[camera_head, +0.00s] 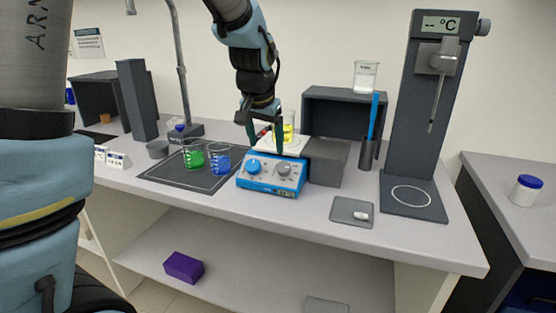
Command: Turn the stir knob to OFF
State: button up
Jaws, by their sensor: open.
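A blue and white hotplate stirrer (271,174) stands at the front of the bench, with a blue knob (254,165) on the left of its front and a grey knob (283,170) on the right. The labels are too small to read, so I cannot tell which is the stir knob or where it points. My gripper (265,144) hangs over the top plate, fingers down and apart, just above and behind the knobs. It holds nothing visible. A beaker of yellow liquid (289,132) stands on the plate behind my gripper, partly hidden by it.
Beakers of green (193,157) and blue liquid (219,162) stand on a dark mat left of the hotplate. A grey block (328,163) stands close on its right. Further right are a small tray (351,212) with a white piece and a tall thermometer stand (415,130).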

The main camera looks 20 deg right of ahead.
aim_at(283, 167)
jog(key=shift+m, duration=0.5)
jog(key=d+f+p, duration=0.1)
jog(key=f, duration=0.1)
jog(key=w+d+f+p, duration=0.1)
jog(key=d+f, duration=0.1)
jog(key=f, duration=0.1)
jog(key=w+d+f+p, duration=0.1)
jog(key=d+f, duration=0.1)
jog(key=f, duration=0.1)
jog(key=shift+d+f, duration=0.25)
grip_shut()
